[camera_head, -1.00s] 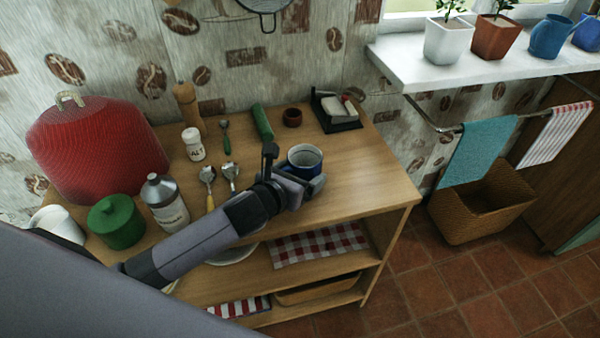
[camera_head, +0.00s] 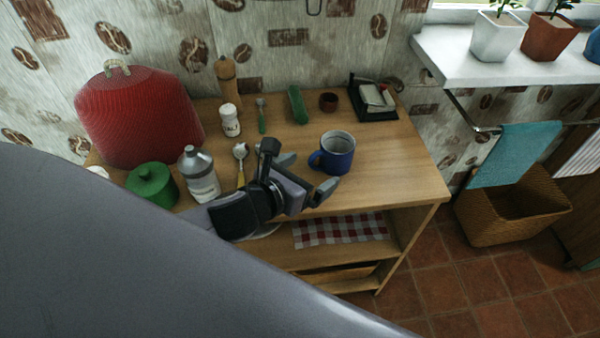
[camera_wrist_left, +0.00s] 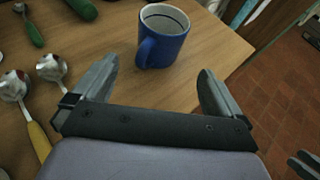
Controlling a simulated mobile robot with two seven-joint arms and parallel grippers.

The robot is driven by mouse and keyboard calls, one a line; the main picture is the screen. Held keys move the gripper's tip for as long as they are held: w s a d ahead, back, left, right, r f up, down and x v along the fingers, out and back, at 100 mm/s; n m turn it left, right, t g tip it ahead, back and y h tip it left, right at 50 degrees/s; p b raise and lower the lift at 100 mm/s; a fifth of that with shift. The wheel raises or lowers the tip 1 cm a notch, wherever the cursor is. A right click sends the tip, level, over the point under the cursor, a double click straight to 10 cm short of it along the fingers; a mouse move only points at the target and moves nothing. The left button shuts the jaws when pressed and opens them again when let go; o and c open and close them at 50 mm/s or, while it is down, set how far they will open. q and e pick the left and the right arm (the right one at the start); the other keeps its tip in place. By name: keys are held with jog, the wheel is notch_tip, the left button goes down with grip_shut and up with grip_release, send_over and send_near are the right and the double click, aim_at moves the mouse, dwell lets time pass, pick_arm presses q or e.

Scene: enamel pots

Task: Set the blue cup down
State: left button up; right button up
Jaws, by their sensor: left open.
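The blue cup (camera_head: 337,155) stands upright on the wooden table top (camera_head: 400,165), with its handle toward the left. In the left wrist view the blue cup (camera_wrist_left: 162,38) stands ahead of the fingers, apart from them. My left gripper (camera_head: 308,172) is open and empty, just in front of the cup. Its two spread fingers (camera_wrist_left: 155,88) show in the left wrist view with bare table between them. The inside of the cup looks pale and empty. My right gripper cannot be made out in the head view.
Left of the cup are spoons (camera_head: 240,160), a salt shaker (camera_head: 230,120), a bottle (camera_head: 198,174), a green canister (camera_head: 152,184) and a red cover (camera_head: 140,115). The table's right end is clear.

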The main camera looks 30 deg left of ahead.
pick_arm(q)
jog(key=shift+v, duration=1.25)
jog(key=shift+f, duration=0.1)
